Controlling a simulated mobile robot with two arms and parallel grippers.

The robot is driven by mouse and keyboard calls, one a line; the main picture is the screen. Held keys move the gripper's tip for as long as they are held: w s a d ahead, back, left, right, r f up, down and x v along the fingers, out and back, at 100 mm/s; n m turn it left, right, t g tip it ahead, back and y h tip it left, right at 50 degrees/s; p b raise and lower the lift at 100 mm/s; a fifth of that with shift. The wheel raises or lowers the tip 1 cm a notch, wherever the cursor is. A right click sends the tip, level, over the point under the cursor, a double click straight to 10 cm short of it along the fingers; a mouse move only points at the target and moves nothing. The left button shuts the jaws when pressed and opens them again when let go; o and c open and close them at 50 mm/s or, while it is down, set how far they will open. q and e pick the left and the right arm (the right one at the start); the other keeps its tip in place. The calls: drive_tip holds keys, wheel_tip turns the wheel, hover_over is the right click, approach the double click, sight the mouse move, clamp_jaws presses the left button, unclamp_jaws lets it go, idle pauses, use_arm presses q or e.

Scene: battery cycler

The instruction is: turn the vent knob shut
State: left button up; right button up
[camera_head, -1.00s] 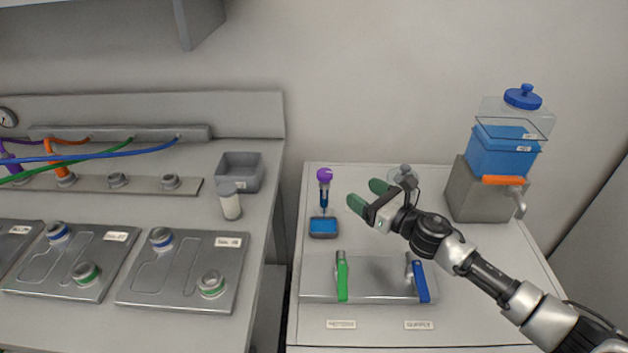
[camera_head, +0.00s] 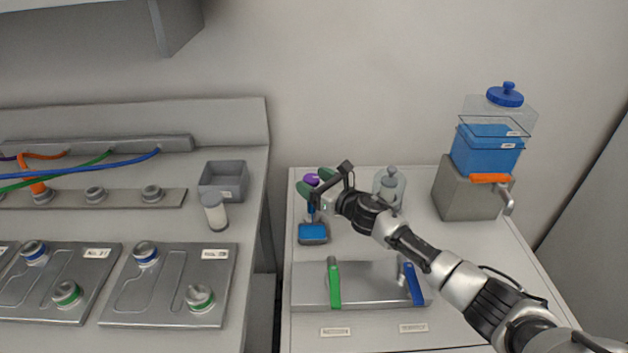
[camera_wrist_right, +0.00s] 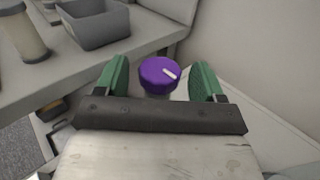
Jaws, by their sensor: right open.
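The vent knob is the purple cap (camera_head: 311,180) on top of a thin blue stem above a small blue-topped block (camera_head: 313,233). My left gripper is not in view.
A steel plate with a green handle (camera_head: 334,283) and a blue handle (camera_head: 413,284) lies in front. A glass jar (camera_head: 389,188) stands behind my right arm. A blue tank (camera_head: 487,150) with an orange-handled tap is at right. A grey bin (camera_head: 223,180) sits on the left bench.

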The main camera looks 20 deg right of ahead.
drive_tip(key=shift+w, duration=0.1)
drive_tip(key=shift+c, duration=0.5)
drive_tip(key=c, duration=0.8)
drive_tip(key=shift+c, duration=0.2)
